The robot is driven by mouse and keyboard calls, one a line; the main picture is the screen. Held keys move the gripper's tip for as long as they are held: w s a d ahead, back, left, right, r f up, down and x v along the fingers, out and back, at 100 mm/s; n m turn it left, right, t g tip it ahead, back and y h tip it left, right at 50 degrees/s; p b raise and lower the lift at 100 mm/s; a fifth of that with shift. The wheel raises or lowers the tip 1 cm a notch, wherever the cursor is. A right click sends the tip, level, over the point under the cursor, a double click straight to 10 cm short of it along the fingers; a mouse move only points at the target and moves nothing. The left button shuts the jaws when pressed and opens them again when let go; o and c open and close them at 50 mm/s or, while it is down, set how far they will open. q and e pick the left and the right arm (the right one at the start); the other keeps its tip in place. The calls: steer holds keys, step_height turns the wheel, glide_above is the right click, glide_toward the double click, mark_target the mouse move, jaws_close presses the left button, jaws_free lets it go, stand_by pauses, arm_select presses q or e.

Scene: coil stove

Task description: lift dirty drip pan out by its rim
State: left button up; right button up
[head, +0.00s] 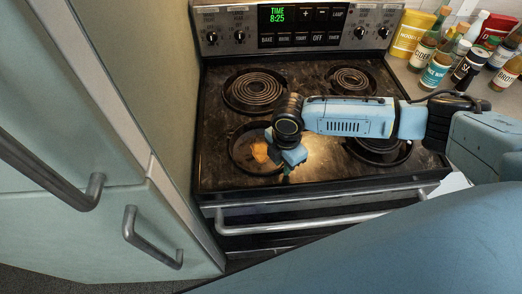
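The dirty drip pan (243,158) sits in the front-left opening of the stove top, dark and round, with no coil over it. An orange-brown patch (260,152) shows in it. My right gripper (287,174) comes in from the right and points down at the pan's right side. It hides that part of the rim. Its fingertips are small and dark against the pan, so I cannot tell whether they are apart, closed or touching the rim. My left gripper is not in view.
Coil burners stand at the back left (256,90) and back right (350,80). The front-right burner (380,153) is partly under my arm. Cabinet doors (70,150) rise close on the left. Bottles (437,64) crowd the right counter. An oven handle (320,222) runs along the front.

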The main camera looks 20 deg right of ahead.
steer(key=shift+f, duration=0.35)
steer(key=shift+r+p, duration=0.15)
steer(key=shift+p, duration=0.25)
steer(key=shift+c, duration=0.2)
jaws_close()
steer(key=shift+s, duration=0.15)
stand_by(1.5)
steer(key=shift+r+p, duration=3.5)
steer(key=shift+p, duration=0.15)
